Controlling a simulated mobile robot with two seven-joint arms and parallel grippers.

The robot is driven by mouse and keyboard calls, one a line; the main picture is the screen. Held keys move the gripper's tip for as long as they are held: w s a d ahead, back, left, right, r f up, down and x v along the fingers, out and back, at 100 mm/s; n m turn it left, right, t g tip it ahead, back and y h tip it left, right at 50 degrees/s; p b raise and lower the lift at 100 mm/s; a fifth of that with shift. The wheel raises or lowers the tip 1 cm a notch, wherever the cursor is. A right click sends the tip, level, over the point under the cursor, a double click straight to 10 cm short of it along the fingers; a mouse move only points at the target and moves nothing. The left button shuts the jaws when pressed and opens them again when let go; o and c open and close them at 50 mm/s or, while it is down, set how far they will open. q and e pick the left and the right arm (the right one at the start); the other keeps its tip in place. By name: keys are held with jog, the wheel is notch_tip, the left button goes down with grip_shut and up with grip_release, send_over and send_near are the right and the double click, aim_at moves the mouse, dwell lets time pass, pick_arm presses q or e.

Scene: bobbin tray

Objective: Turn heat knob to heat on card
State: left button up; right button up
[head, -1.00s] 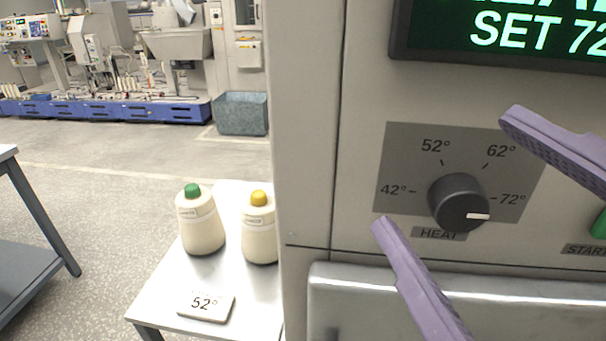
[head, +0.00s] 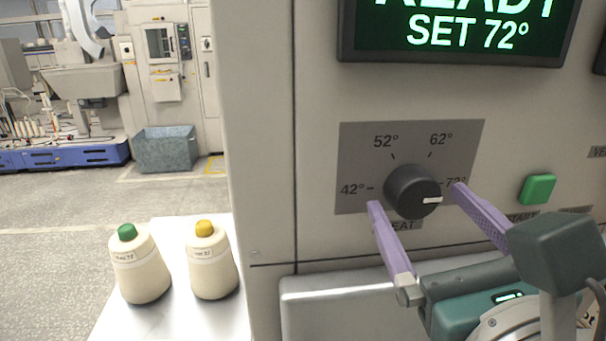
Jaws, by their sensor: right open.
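The black heat knob (head: 411,190) is on a grey dial plate (head: 355,140) marked 42°, 52°, 62° and 72°. The green display (head: 470,30) above reads SET 72°. My right gripper (head: 415,199) is open, with one purple finger at the knob's lower left and the other at its right. I cannot tell whether the fingers touch the knob. The right finger partly covers the 72° mark. The card is outside the current view; in the earlier frame it reads 52°. My left gripper is not in view.
A green start button (head: 537,189) is to the right of the dial. A silver handle or ledge (head: 335,295) juts out below it.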

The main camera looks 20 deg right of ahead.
jog(key=shift+w, duration=0.3)
jog(key=c, duration=1.4)
